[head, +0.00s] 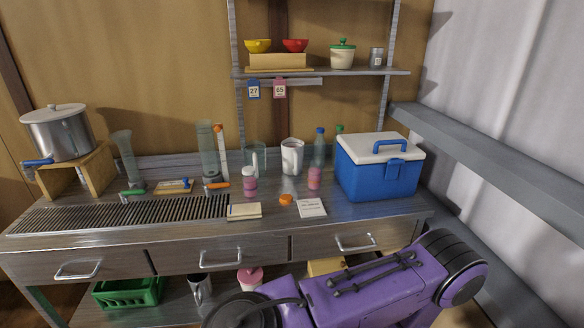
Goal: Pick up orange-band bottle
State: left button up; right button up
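I cannot make out for certain which bottle has an orange band. A pink jar with a white lid (249,183) stands mid-bench, and a second pink jar (314,178) stands to its right. A clear bottle with a blue cap (319,147) and a green-capped bottle (339,132) stand behind, the latter mostly hidden by the cooler. A tall glass cylinder (207,150) stands left of center beside a slim white item with an orange top (220,137). Neither of my grippers is in view.
A blue cooler (378,177) stands at the bench's right. An orange cap (286,199), a white card (312,208) and a notepad (244,211) lie near the front. A slotted grate (120,214) covers the left front. A pot (58,132) stands on a wooden stand. A shelf (330,72) hangs above.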

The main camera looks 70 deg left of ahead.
aim_at(315, 173)
jog(key=u, duration=0.95)
jog(key=i, duration=1)
jog(key=u, duration=1.1)
